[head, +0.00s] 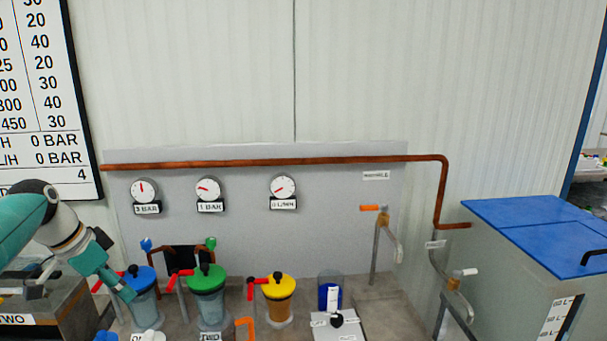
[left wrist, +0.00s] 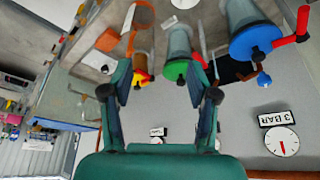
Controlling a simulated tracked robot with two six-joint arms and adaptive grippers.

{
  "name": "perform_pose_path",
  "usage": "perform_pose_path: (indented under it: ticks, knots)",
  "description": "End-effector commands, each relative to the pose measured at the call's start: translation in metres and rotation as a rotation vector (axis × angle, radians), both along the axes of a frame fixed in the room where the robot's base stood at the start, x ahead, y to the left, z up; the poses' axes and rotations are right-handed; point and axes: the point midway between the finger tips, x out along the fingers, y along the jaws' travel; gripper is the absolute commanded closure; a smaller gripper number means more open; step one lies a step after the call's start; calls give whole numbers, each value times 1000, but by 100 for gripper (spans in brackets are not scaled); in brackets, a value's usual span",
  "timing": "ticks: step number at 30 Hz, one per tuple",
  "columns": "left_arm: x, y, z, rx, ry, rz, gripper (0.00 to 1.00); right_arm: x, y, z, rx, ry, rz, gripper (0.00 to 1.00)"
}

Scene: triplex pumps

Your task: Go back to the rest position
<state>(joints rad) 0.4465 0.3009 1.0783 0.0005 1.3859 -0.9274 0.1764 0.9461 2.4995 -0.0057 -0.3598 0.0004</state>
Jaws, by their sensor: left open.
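My left gripper (head: 118,275) comes in from the left in the head view, beside the blue-lidded pump (head: 140,279). In the left wrist view the two teal fingers of my left gripper (left wrist: 160,92) are spread apart with nothing between them. The green-lidded pump (head: 207,279) stands right of the blue one, and the yellow-lidded pump (head: 279,287) right of that. In the left wrist view the blue lid (left wrist: 258,42) and green lid (left wrist: 176,69) lie beyond the fingers. I cannot tell if a finger touches the blue-lidded pump. My right gripper is not in view.
A grey panel with three gauges (head: 284,186) and a copper pipe (head: 275,162) stands behind the pumps. A tap with an orange handle (head: 373,208) is at right. A blue-topped tank (head: 540,215) fills the far right. A box marked TWO (head: 45,318) is at left.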

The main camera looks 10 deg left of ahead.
Motion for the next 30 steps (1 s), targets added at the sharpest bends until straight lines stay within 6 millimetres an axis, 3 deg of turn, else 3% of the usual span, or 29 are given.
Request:
perform_pose_path:
  ticks: [4, 11, 14, 18, 23, 26, 30]
  knots:
    - [12, -24, -31, -35, 62, -56, 41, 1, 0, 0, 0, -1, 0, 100]
    - [16, -69, -92, -98, 194, -149, 41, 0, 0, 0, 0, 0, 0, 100]
    - [15, -95, -128, -126, 259, -192, 41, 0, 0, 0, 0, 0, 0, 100]
    - [6, -144, -198, -170, 368, -239, 41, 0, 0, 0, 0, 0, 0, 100]
    - [-31, -215, -292, -208, 500, -237, 41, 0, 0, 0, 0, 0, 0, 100]
    - [-69, -257, -344, -219, 571, -204, 41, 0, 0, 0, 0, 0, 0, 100]
    - [-142, -309, -404, -222, 651, -99, 41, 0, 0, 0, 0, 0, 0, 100]
